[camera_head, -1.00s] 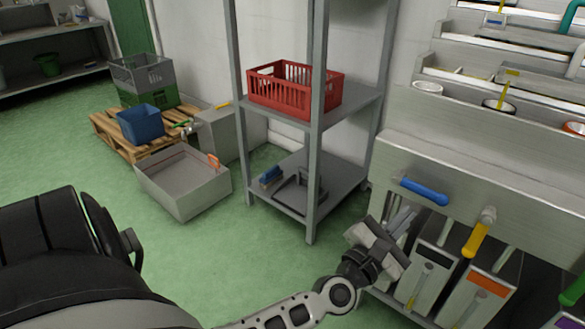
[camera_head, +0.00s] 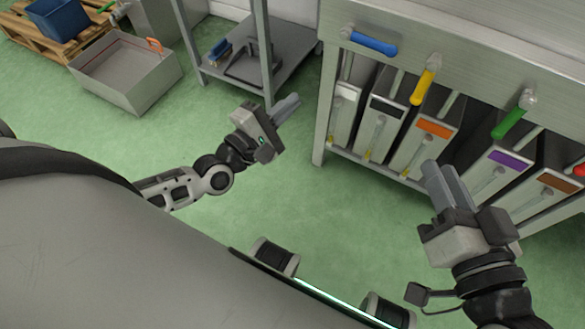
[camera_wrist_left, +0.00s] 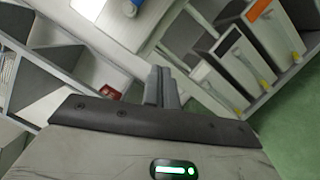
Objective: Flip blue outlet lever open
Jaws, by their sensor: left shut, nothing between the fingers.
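The blue outlet lever (camera_head: 373,43) sits on the steel front panel, at the upper middle of the head view. It lies nearly crosswise along the panel, while the yellow lever (camera_head: 423,87) and green lever (camera_head: 508,122) hang downward. My left gripper (camera_head: 286,107) is shut and empty, below and to the left of the blue lever, clear of it. In the left wrist view its fingers (camera_wrist_left: 161,88) are together, and a small blue piece, possibly the lever, shows at the top edge. My right gripper (camera_head: 445,172) points up at the lower right, its fingers side by side, with nothing visible between them.
Several grey containers with coloured labels stand on the low shelf under the panel, including an orange-labelled one (camera_head: 422,147). A grey shelf rack (camera_head: 290,75) and an open metal bin (camera_head: 128,80) stand at the upper left. Green floor is free between the rack and the panel.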

